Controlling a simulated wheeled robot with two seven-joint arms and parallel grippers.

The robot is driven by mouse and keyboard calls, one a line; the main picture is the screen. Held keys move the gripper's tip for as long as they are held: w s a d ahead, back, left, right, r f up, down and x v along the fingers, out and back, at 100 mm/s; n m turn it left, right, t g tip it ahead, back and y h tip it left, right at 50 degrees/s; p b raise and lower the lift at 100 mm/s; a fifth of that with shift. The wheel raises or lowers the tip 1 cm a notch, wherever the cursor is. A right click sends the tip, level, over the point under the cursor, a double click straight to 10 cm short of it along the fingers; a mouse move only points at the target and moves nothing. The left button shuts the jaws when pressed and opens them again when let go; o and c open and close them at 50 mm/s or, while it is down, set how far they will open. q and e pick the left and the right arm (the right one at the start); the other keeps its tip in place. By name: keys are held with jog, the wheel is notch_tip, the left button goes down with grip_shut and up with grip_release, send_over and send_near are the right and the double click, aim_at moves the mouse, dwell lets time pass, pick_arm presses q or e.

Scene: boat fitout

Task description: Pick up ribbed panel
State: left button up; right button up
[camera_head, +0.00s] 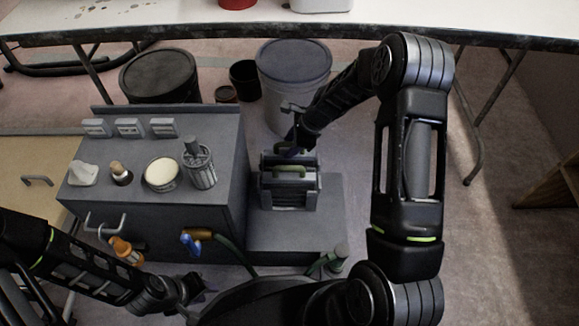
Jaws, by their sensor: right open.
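A grey ribbed panel (290,197) with a handle on top stands on the low grey step in the middle of the view. Another similar piece with an olive handle (292,170) shows close behind it, partly hidden. My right gripper (291,148) is open, pointing down just above and behind these pieces. I cannot tell whether it touches either handle. My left gripper (196,297) is low at the front, in front of the grey cabinet and away from the panel. Its fingers are dark and unclear.
The grey cabinet (140,203) left of the step carries a pale dish (161,173), a metal canister (199,165) and several small items. Blue and orange tools hang on its front. Buckets (293,75) stand behind, below a long white table (180,22).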

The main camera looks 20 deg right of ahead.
jog(key=shift+c, duration=0.3)
grip_shut()
dwell(1.0)
